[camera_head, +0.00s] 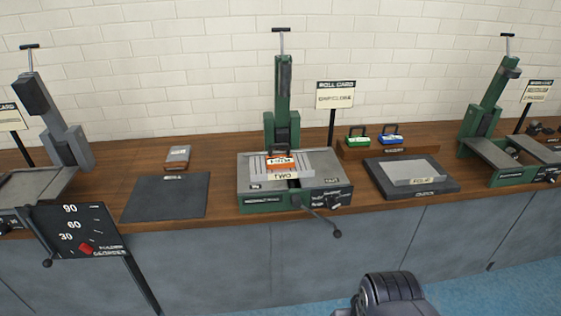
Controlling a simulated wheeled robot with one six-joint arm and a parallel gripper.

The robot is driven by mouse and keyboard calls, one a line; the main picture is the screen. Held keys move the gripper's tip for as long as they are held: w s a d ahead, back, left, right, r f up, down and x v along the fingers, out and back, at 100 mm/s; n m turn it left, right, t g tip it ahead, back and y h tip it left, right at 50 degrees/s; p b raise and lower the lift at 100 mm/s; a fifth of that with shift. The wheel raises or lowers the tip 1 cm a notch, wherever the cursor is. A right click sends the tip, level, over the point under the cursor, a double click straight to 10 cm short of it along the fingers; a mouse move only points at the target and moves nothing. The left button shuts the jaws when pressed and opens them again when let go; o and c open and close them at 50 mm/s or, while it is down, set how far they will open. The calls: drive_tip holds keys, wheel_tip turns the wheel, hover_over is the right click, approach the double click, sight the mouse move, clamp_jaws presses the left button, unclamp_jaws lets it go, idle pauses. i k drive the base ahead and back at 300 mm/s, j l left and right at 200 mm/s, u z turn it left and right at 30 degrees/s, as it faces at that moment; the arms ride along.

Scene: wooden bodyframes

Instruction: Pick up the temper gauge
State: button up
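No thing in view carries a label I can read as temper gauge, so I cannot tell which it is. A small grey block with an orange-brown edge (177,157) lies on the wooden bench, behind a dark mat (166,197). A green handled block (357,141) and a blue handled block (390,138) sit on a wooden rack at the bench's back. An orange and white labelled stack (281,165) lies on the middle green machine (252,203). My gripper's fingers are not in view; a dark rounded part at the bottom looks like my arm.
A black board marked 30, 60, 90 (90,222) stands in front of the bench at left. A crank handle (322,224) juts from the middle machine. A grey tray (449,183) lies right of it. Other machines stand at both ends. Blue floor shows lower right.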

sight(286, 160)
drive_tip(key=i+l+u, duration=0.1)
drive_tip(key=i+l, duration=0.2)
drive_tip(key=i, duration=0.25)
drive_tip(key=i+l, duration=0.35)
drive_tip(key=i, duration=0.2)
drive_tip(key=j+u, duration=0.05)
